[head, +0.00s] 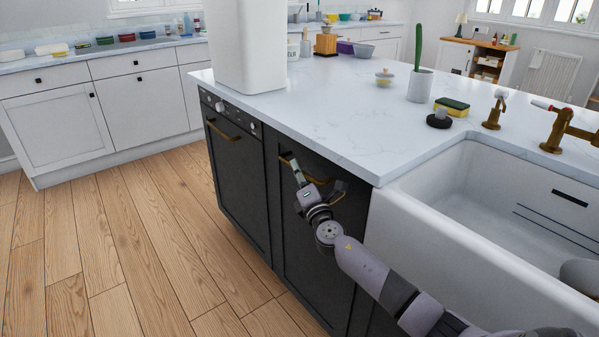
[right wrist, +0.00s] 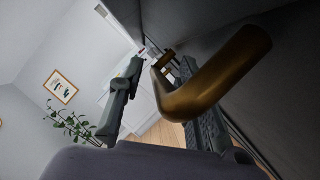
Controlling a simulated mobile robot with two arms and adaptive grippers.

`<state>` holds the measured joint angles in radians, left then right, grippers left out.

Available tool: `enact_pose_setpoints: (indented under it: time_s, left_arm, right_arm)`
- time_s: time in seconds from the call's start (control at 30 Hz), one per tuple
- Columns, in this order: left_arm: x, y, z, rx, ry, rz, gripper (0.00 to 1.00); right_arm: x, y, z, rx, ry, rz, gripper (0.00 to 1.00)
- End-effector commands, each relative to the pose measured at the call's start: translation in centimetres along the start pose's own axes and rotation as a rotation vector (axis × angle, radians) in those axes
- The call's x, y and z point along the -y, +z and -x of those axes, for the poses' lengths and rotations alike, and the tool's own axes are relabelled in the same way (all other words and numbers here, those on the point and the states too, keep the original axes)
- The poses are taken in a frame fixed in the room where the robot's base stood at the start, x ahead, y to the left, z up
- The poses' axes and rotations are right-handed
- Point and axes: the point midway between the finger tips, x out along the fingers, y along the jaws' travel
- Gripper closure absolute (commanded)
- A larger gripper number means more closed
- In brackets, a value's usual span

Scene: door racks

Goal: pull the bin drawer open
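The bin drawer front (head: 310,235) is a dark panel in the island, right of another dark front, and looks flush and shut. Its brass bar handle (head: 320,181) runs near its top edge, partly hidden by my right gripper. My right gripper (head: 293,165) is at the handle, fingers toward its left part. In the right wrist view, the two fingers (right wrist: 161,66) stand apart. The curved brass handle (right wrist: 215,75) looms large, with its far part showing in the gap and its near part covering some of the right finger. Contact cannot be told. My left gripper is not in view.
The dishwasher front (head: 238,175) with its own brass handle is to the left. The white countertop (head: 330,110) overhangs above, and a white sink (head: 480,220) is to the right. The wood floor (head: 130,260) before the island is clear.

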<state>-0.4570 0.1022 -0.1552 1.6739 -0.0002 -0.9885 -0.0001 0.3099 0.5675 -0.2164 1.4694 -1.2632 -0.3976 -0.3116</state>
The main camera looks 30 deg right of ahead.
Motion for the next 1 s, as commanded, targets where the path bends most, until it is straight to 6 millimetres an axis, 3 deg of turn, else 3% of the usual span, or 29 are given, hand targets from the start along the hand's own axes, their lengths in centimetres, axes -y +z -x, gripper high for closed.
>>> enact_pose_setpoints:
  time_s: [0.37, 0.8, 1.0]
  left_arm:
    - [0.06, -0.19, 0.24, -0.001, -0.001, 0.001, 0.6]
    - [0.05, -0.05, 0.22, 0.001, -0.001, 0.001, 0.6]
    - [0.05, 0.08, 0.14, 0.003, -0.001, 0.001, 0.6]
  right_arm:
    - [-0.01, -0.01, -0.52, 0.0, 0.0, 0.0, 0.69]
    - [-0.01, -0.01, -0.49, 0.0, 0.0, 0.0, 0.99]
    - [0.0, -0.01, -0.49, 0.0, 0.0, 0.0, 1.0]
